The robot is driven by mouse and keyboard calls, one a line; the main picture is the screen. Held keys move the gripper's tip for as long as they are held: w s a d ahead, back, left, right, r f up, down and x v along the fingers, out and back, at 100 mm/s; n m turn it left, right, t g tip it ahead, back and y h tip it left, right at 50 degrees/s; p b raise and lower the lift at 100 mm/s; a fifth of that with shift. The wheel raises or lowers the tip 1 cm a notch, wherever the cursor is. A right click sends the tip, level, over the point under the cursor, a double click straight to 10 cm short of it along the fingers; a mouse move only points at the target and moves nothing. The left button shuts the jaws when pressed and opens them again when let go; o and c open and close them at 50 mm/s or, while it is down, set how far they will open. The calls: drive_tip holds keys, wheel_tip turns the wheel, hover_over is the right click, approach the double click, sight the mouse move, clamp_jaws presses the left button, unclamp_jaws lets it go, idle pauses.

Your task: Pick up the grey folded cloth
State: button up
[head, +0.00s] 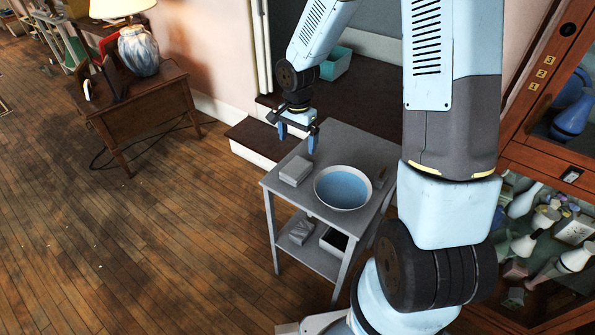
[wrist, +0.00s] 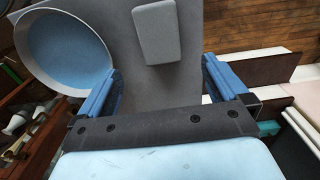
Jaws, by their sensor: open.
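The grey folded cloth (head: 295,170) looks like a small light-grey block lying on the top of a grey two-tier table (head: 345,145), left of a bowl. In the wrist view the cloth (wrist: 157,32) is at the upper middle, beyond my fingers and roughly between their lines. My gripper (head: 297,138) is open and empty above the back part of the table top, apart from the cloth. In the wrist view my gripper (wrist: 158,85) shows its two blue fingers spread wide.
A white bowl with a blue inside (head: 342,188) stands close to the cloth's right; it also shows in the wrist view (wrist: 68,48). The lower shelf holds a grey item (head: 301,231) and an open box (head: 334,242). A glass-fronted cabinet (head: 545,150) is at right.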

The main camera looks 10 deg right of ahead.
sight(296, 166)
wheel_tip(296, 166, down, 6)
drive_tip(key=shift+f, duration=0.15)
drive_tip(key=shift+s+a+f, duration=0.15)
drive_tip(key=shift+f, duration=1.2)
drive_tip(key=shift+s+a+f, duration=0.1)
drive_tip(key=shift+f, duration=1.2)
drive_tip(key=shift+c, duration=0.4)
drive_tip(key=c, duration=0.9)
drive_tip(key=shift+c, duration=0.2)
